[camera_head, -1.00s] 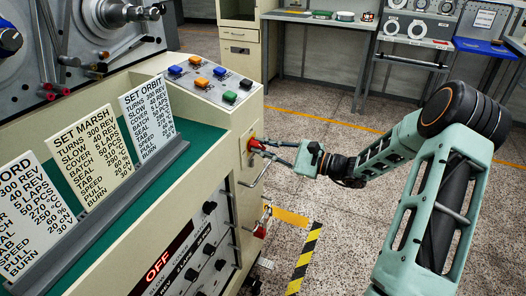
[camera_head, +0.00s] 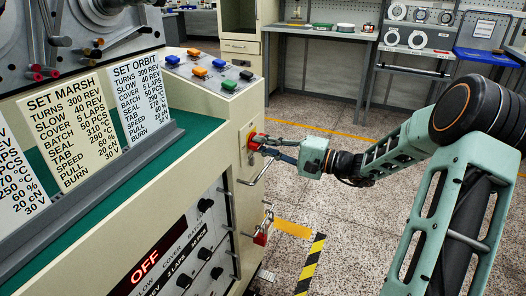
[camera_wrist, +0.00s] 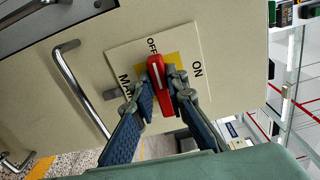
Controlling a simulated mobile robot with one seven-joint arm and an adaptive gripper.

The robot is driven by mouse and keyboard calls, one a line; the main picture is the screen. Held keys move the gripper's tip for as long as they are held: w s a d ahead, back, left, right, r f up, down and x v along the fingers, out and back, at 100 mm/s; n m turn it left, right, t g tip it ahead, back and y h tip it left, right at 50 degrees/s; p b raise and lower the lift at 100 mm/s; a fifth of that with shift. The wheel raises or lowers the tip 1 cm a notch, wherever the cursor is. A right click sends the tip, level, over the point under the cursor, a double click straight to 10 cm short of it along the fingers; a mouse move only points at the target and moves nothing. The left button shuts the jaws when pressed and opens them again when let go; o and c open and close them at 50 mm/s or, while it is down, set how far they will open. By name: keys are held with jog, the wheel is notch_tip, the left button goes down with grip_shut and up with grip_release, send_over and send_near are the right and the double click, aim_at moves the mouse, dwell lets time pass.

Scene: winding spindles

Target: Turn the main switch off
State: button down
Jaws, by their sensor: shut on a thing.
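The main switch is a red handle (camera_wrist: 157,84) with a white line, on a plate (camera_wrist: 184,43) marked OFF, ON and MAIN in the wrist view. The handle's upper end with its white line lies by the word OFF. My gripper (camera_wrist: 161,88) is shut on the handle, one finger on each side. In the head view the red switch (camera_head: 254,141) is on the right end face of the cream machine, with my gripper (camera_head: 264,145) at it from the right. The fingers partly hide the handle there. The display (camera_head: 145,267) reads OFF in red.
A metal bar handle (camera_wrist: 78,88) stands out beside the switch plate. Lower on the machine is another red part (camera_head: 261,238). Coloured buttons (camera_head: 215,72) sit on the sloped panel above. Set cards (camera_head: 143,103) stand on the green ledge. The floor to the right is open.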

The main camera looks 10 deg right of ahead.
jog(key=shift+n, duration=0.4)
jog(key=c, duration=1.9)
grip_release()
jog(key=shift+c, duration=0.2)
jog(key=v, duration=1.2)
